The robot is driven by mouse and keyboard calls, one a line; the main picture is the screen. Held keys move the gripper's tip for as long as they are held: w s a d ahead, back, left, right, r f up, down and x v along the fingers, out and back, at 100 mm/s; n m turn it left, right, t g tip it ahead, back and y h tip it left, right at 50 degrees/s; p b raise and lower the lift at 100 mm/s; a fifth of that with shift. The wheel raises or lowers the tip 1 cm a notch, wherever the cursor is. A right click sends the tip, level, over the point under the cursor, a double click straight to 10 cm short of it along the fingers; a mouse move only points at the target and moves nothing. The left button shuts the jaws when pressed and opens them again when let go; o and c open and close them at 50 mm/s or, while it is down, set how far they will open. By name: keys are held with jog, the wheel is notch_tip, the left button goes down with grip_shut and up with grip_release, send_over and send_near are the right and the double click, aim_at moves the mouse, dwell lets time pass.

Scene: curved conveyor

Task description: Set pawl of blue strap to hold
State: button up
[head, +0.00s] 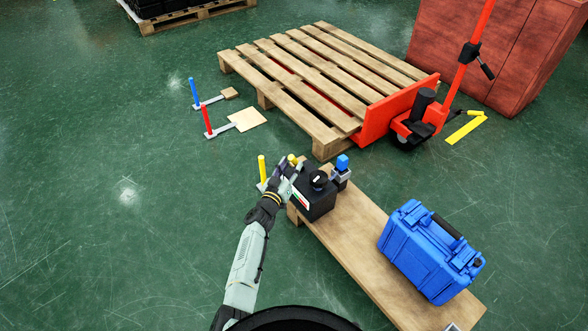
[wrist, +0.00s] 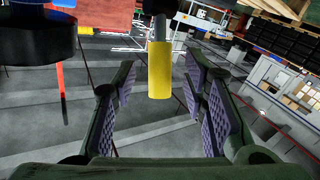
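A blue-capped piece on a small grey block (head: 342,165) stands at the far end of the wooden board. A blue post (head: 194,93) stands on a floor bracket at the left; which blue piece is the strap's pawl, I cannot tell. My gripper (head: 287,170) is beside the black box (head: 317,202), close to a yellow knob (head: 292,158). In the wrist view my gripper (wrist: 160,84) is open, its padded fingers apart. A yellow cylinder (wrist: 159,70) shows between them; contact is not visible.
A red post (head: 208,120) and a yellow post (head: 262,168) stand on the floor. A blue case (head: 430,250) sits on the board (head: 365,255). A pallet (head: 310,80) with a red pallet jack (head: 420,118) lies beyond.

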aim_at(293, 163)
jog(key=shift+w+d+f+b, duration=0.15)
jog(key=shift+w+d+b, duration=0.05)
jog(key=shift+w+b, duration=0.25)
jog(key=shift+w+d+f+b, duration=0.1)
jog(key=shift+w+d+b, duration=0.1)
jog(key=shift+w+b, duration=0.2)
jog(key=shift+w+d+r+b, duration=0.25)
jog(key=shift+w+b, duration=0.1)
jog(key=shift+w, duration=0.2)
jog(key=shift+c, duration=0.6)
grip_shut()
